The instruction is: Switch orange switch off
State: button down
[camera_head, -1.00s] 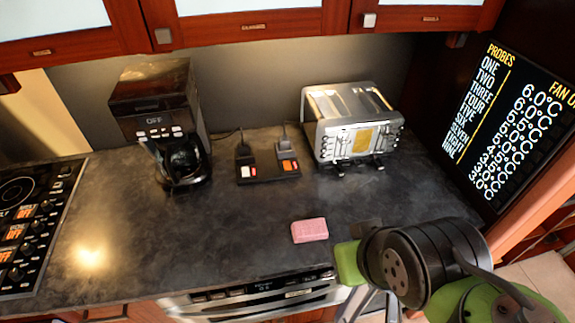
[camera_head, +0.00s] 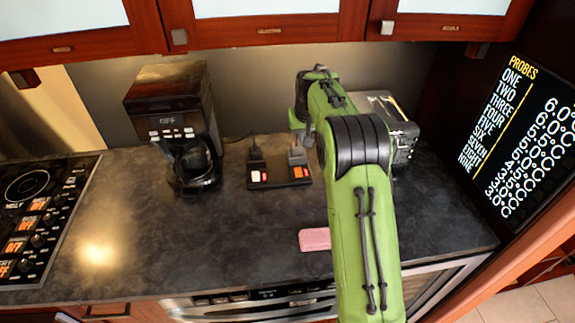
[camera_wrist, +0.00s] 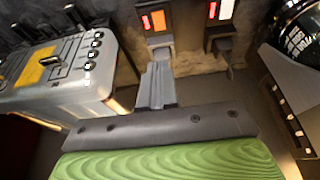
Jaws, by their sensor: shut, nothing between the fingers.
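A grey plug (camera_head: 297,156) stands behind the orange switch. My gripper (camera_wrist: 158,68) is shut and empty, its tips close to that plug on the side away from the switch. Whether they touch it I cannot tell. In the head view the fingers are partly hidden by my arm.
A coffee maker (camera_head: 173,110) stands left of the strip. A toaster (camera_head: 400,125) stands to the right, partly behind my arm. A pink sponge (camera_head: 314,239) lies on the counter in front. Cabinets (camera_head: 270,20) hang above. The counter's left middle is clear.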

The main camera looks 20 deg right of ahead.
aim_at(298, 169)
jog(key=x, duration=0.3)
jog(key=shift+w, duration=0.4)
jog(key=x, duration=0.9)
jog(key=s+p+x, duration=0.1)
jog(key=x, duration=0.3)
jog(key=shift+w+f, duration=0.1)
jog(key=shift+f, duration=0.5)
